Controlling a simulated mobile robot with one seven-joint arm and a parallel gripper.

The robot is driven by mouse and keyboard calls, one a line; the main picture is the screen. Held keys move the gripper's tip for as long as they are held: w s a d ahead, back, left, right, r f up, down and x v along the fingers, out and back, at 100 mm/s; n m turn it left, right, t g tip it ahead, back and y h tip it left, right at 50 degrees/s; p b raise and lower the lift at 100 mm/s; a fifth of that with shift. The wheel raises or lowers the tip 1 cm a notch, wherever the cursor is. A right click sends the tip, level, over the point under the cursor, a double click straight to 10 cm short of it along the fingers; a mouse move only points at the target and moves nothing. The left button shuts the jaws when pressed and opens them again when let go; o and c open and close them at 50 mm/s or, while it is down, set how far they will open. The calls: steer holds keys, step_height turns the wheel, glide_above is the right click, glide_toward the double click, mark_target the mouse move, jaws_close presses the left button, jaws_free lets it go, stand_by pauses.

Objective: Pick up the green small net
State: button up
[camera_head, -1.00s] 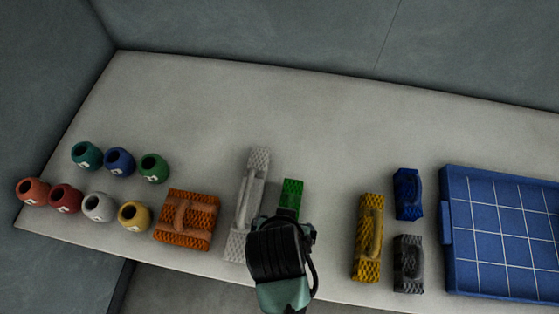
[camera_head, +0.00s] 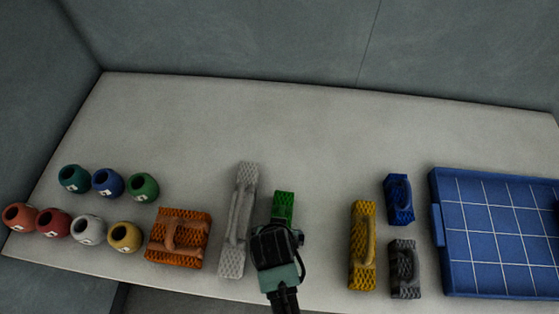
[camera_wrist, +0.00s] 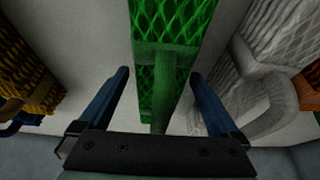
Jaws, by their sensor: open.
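The green small net (camera_head: 283,203) lies on the pale table, in the middle of the row of nets. In the head view my gripper (camera_head: 278,236) covers its near part. In the wrist view the green net (camera_wrist: 168,28) runs up the middle, with its smooth handle (camera_wrist: 165,85) pointing toward me. My gripper (camera_wrist: 163,75) is open, with one blue finger on each side of the handle and a gap on both sides. I cannot tell how far the fingertips are above the table.
A long white net (camera_head: 239,222) lies close on the left, beside an orange net (camera_head: 179,238) and several coloured pots (camera_head: 142,187). To the right lie yellow (camera_head: 363,246), blue (camera_head: 398,200) and grey nets (camera_head: 404,270), then a blue gridded tray (camera_head: 436,195). The table's back is clear.

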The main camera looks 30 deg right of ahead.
steer(key=shift+f, duration=0.1)
jaws_close()
stand_by(0.5)
